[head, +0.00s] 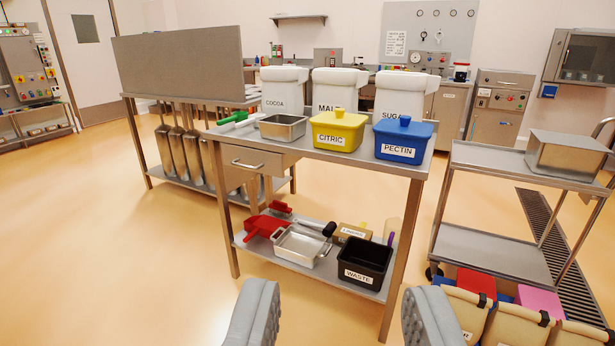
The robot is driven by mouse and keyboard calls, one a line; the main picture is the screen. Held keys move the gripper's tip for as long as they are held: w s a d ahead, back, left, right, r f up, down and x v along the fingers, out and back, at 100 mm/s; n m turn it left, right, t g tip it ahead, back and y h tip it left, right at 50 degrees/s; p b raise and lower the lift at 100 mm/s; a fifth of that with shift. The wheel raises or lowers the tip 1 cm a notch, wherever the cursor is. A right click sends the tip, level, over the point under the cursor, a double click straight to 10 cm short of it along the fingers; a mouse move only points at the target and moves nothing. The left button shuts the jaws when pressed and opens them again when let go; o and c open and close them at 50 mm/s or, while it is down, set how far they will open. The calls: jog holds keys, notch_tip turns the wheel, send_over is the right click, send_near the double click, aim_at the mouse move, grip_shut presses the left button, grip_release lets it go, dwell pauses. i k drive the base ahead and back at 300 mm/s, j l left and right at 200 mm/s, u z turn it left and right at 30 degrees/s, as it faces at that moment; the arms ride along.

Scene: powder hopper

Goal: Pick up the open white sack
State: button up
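Three white sacks stand side by side at the back of the steel table (300,145). The left one is labelled COCOA (283,93). The middle one's label starts MAL (336,90), and the right one's starts SUGA (402,92). Their tops look folded over, and I cannot tell which is open. The yellow CITRIC tub and blue PECTIN tub partly hide the middle and right sacks. My gripper (342,300) is open and empty at the bottom of the view, its grey fingers wide apart, in front of the table and well short of the sacks.
On the tabletop, a steel pan (283,127), the CITRIC tub (338,132) and the PECTIN tub (403,140) stand before the sacks. The lower shelf holds a black WASTE bin (364,264). A steel cart (490,250) and tan sacks (510,325) are at right. Floor at left is clear.

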aim_at(282, 86)
jog(key=i+j+u, duration=0.15)
jog(key=i+u, duration=0.15)
jog(key=i, duration=0.3)
jog(key=i+u, duration=0.35)
jog(key=i, duration=0.25)
jog(key=i+l+u, duration=0.3)
jog(key=i, duration=0.75)
jog(key=i+j, duration=0.15)
jog(key=i, duration=0.3)
jog(key=z, duration=0.05)
